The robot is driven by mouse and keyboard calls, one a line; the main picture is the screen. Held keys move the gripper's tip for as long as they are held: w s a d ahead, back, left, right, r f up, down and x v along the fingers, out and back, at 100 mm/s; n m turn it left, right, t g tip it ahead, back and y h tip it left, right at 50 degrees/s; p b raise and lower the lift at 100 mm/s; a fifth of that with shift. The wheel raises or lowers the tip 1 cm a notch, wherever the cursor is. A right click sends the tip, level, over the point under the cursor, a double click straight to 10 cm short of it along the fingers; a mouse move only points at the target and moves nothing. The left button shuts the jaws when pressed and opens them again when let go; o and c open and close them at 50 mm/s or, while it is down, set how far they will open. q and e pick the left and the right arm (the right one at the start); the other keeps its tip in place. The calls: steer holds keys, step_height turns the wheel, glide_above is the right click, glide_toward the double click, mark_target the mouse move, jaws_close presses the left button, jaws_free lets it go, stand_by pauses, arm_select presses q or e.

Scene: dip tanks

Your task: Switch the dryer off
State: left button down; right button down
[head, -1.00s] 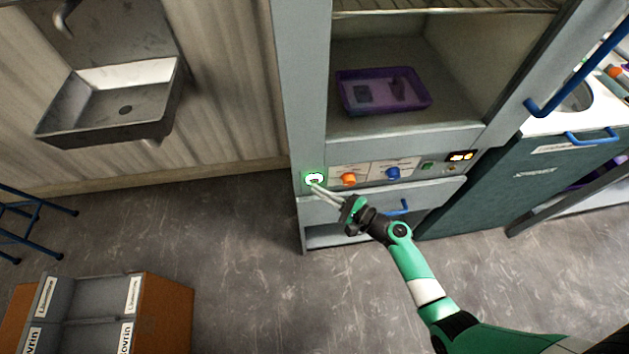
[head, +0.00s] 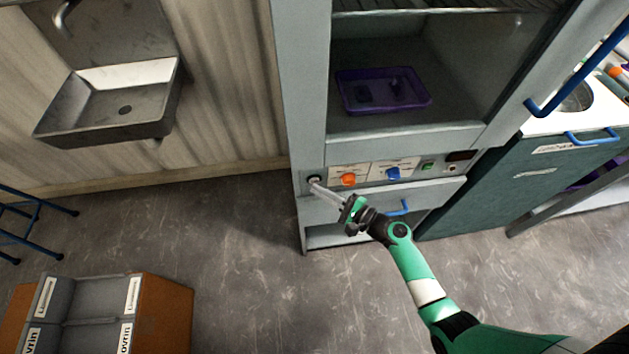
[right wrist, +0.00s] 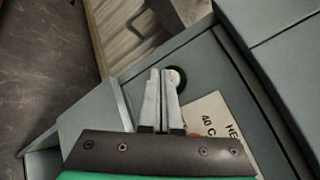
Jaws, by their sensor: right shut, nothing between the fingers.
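The dryer (head: 300,120) is a grey cabinet with an open chamber. Its power button (head: 314,179) sits at the left end of the control panel, and its ring is dark. The button also shows in the right wrist view (right wrist: 176,78) as a pale disc in a dark green ring. My right gripper (head: 313,184) is shut and empty, with its fingertips at the button; I cannot tell whether they touch it. In the right wrist view the closed fingers (right wrist: 161,72) lie beside the disc. The panel's display (head: 460,156) is dark. My left gripper is not in view.
An orange knob (head: 348,179), a blue knob (head: 393,173) and a small green switch (head: 428,166) are on the same panel. A purple tray (head: 350,105) lies in the chamber. A blue drawer handle (head: 400,208) is below. A sink (head: 60,140) hangs at left.

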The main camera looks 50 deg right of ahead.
steer(key=shift+s, duration=0.1)
steer(key=s+a, duration=0.1)
steer(key=s, duration=0.1)
steer(key=s+a+p, duration=0.1)
steer(key=s+a, duration=0.1)
steer(key=shift+s+a, duration=0.25)
steer(key=shift+a, duration=0.05)
stand_by(0.4)
